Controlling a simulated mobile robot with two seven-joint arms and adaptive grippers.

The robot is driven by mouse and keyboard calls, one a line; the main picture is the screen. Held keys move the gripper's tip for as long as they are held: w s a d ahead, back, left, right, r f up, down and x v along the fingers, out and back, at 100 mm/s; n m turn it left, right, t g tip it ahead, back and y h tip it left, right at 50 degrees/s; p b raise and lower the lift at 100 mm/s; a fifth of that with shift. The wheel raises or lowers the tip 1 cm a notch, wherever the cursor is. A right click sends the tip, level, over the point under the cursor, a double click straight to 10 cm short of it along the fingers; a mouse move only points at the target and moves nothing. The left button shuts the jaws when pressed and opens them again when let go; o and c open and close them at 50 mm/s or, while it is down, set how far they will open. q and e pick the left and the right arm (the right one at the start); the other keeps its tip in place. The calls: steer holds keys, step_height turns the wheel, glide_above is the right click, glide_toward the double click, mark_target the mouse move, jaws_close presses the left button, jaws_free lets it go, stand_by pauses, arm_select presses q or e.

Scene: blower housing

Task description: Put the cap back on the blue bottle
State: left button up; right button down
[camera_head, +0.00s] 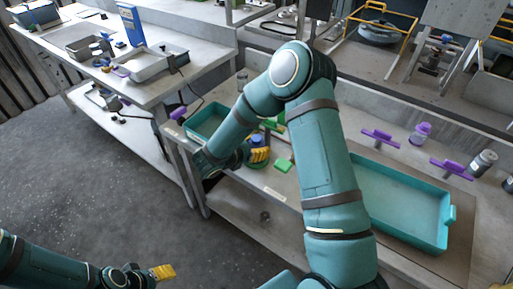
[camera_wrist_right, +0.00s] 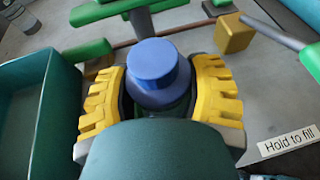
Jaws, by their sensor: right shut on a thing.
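My right gripper (camera_head: 258,155) is over the front edge of the workbench, left of the middle of the head view. In the right wrist view its yellow fingers (camera_wrist_right: 160,95) are shut on a blue-topped bottle (camera_wrist_right: 155,62), one finger on each side. The bottle looks upright, with a round blue top and a darker green-teal part below. I cannot tell whether the blue top is a separate cap. The blue top also shows small in the head view (camera_head: 256,140). My left gripper (camera_head: 162,272) is low at the bottom left, away from the bench; its opening is unclear.
A teal tray (camera_head: 448,228) lies at the right of the bench, and a smaller teal bin (camera_head: 207,120) left of the gripper. A purple-lidded jar (camera_head: 420,133) stands at the back.

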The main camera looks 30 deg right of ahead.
steer(key=shift+f, duration=0.25)
steer(key=shift+f, duration=0.15)
steer(key=shift+c, duration=1.2)
jaws_free()
steer(key=shift+r, duration=0.2)
steer(key=shift+a+r, duration=0.15)
steer(key=shift+a, duration=0.2)
steer(key=p+v, duration=0.1)
steer(key=v, duration=1)
steer(key=shift+s+a, duration=0.15)
